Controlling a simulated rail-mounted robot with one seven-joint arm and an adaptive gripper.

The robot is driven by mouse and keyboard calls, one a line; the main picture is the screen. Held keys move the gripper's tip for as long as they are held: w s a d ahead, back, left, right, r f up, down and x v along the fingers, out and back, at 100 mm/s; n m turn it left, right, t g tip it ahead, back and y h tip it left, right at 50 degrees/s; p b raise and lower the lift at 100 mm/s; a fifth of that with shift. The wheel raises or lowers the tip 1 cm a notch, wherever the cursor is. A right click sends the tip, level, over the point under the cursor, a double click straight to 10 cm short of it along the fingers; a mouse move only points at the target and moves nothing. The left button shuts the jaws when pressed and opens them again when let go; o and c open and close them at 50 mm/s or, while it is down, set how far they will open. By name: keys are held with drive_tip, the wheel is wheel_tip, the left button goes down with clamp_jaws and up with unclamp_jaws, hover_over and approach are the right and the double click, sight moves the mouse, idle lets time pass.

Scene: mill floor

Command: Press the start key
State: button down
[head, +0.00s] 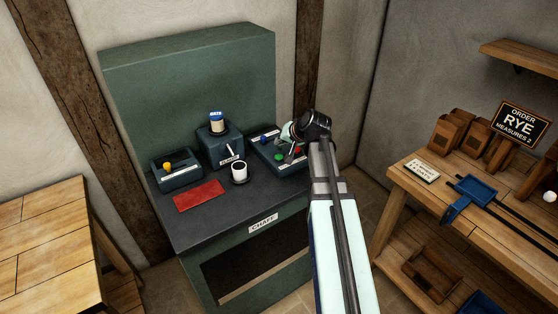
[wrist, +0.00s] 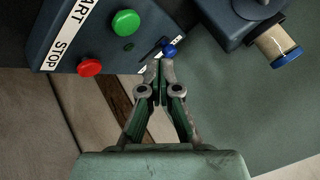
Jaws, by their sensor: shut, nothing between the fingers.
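The start key is a round green button (wrist: 125,22) on a dark slanted control box, beside a white label of which "ART" shows. It also shows in the head view (head: 279,157), left of my gripper. A red button (wrist: 90,67) sits beside the label "STOP". My gripper (wrist: 161,66) is shut and empty. In the wrist view its tips lie below and right of the green button, apart from it, close to a small blue knob (wrist: 169,51); I cannot tell if they touch the knob. In the head view my gripper (head: 291,158) is over the control box (head: 265,150).
On the dark counter stand a box with a yellow knob (head: 167,166), a grinder with a blue-lidded jar (head: 217,123), a white cup (head: 239,172) and a red mat (head: 198,196). A green panel rises behind.

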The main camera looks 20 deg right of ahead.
sight(280, 157)
drive_tip(key=shift+f+b, duration=0.7)
drive_tip(key=shift+f, duration=0.95)
drive_tip(key=shift+f+b, duration=0.3)
drive_tip(key=shift+f, duration=0.1)
drive_tip(key=shift+f+b, duration=0.35)
drive_tip(key=shift+f, duration=0.15)
idle(0.9)
drive_tip(key=shift+r, duration=0.15)
drive_tip(key=shift+r+p, duration=0.55)
drive_tip(key=shift+r, duration=0.25)
drive_tip(key=shift+r+p, duration=1.45)
drive_tip(key=shift+r, duration=1.05)
